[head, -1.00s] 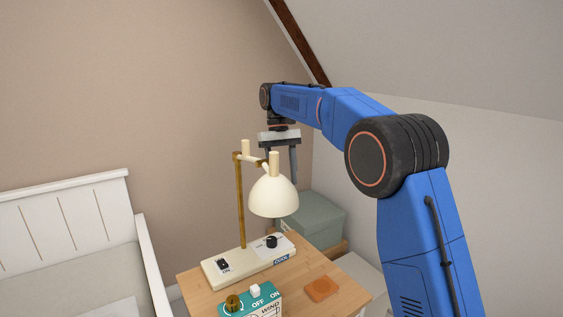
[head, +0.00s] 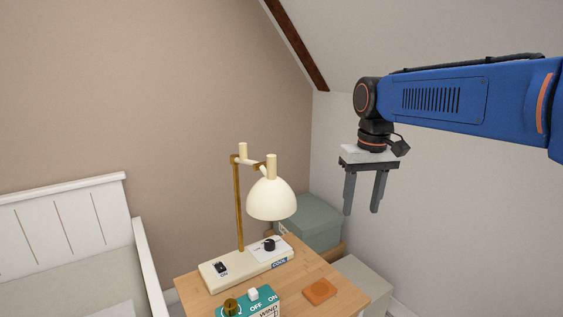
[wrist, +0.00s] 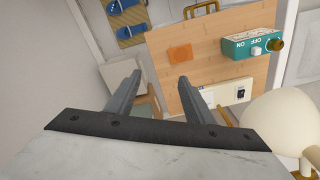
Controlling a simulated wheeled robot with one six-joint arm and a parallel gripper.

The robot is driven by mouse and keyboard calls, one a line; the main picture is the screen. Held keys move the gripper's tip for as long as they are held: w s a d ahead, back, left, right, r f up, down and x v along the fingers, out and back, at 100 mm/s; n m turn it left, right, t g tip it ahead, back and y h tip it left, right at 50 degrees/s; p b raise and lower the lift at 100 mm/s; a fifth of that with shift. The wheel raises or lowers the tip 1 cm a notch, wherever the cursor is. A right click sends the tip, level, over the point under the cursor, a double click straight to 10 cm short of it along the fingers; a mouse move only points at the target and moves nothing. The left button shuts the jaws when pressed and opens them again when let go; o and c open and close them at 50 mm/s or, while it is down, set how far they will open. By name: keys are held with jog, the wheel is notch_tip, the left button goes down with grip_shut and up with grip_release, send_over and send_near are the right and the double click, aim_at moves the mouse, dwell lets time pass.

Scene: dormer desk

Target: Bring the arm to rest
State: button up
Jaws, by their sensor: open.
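My gripper (head: 362,192) hangs from my blue arm at the right of the head view, pointing down. Its two grey fingers are apart with nothing between them. It is up in the air, to the right of the lamp and higher than the desk top, touching nothing. In the wrist view my gripper (wrist: 158,85) also shows open and empty, with the wooden desk (wrist: 205,60) beyond the fingertips. The upper links of my arm run out of the head view at the right.
A lamp with a cream shade (head: 271,200) stands on a switch base (head: 247,265) on the wooden desk (head: 295,290). A teal control box (head: 262,301) and an orange coaster (head: 320,291) lie there too. Green box (head: 312,224) behind; bed (head: 60,235) left; sloped ceiling above right.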

jog(key=s+d+f+t, duration=0.1)
jog(key=s+d+f, duration=0.2)
jog(key=s+f, duration=0.2)
jog(key=s+d+f+m+t, duration=0.1)
jog(key=s+d+f, duration=0.2)
jog(key=s, duration=0.7)
jog(key=s+d+f+m+t, duration=0.1)
jog(key=s+d+f+t, duration=0.1)
jog(key=s+f, duration=0.5)
jog(key=shift+s+d, duration=0.4)
jog(key=shift+d, duration=0.35)
